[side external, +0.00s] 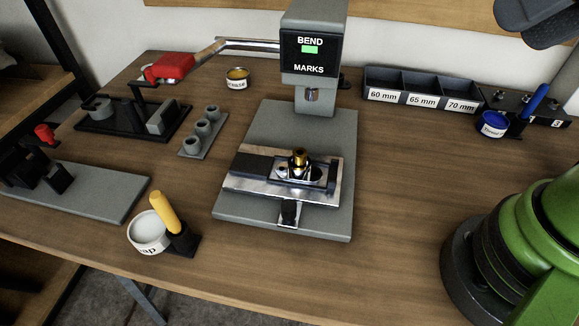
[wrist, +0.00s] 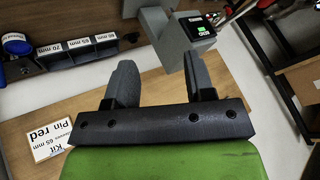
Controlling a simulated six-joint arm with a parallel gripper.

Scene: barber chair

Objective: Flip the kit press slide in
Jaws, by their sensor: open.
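The kit press (side external: 315,60) stands at mid-table, its grey head raised over a grey base and its screen reading "BEND MARKS" with a green mark. On the base lies the slide (side external: 240,184), a bright metal and black plate, with a black tab (side external: 289,212) at its front edge. A brass-topped metal piece (side external: 299,158) stands upright on the slide. In the wrist view the press head (wrist: 198,42) shows beyond my fingers; the slide is not visible there. My gripper (wrist: 162,78) is open and empty, well away from the slide.
Left of the press are a red-handled lever tool (side external: 170,68), a grey block with several sockets (side external: 203,132) and a white cup (side external: 148,232) beside a yellow handle (side external: 164,212). Labelled bins (side external: 420,88) stand at the back right. A kit card (wrist: 65,142) shows in the wrist view.

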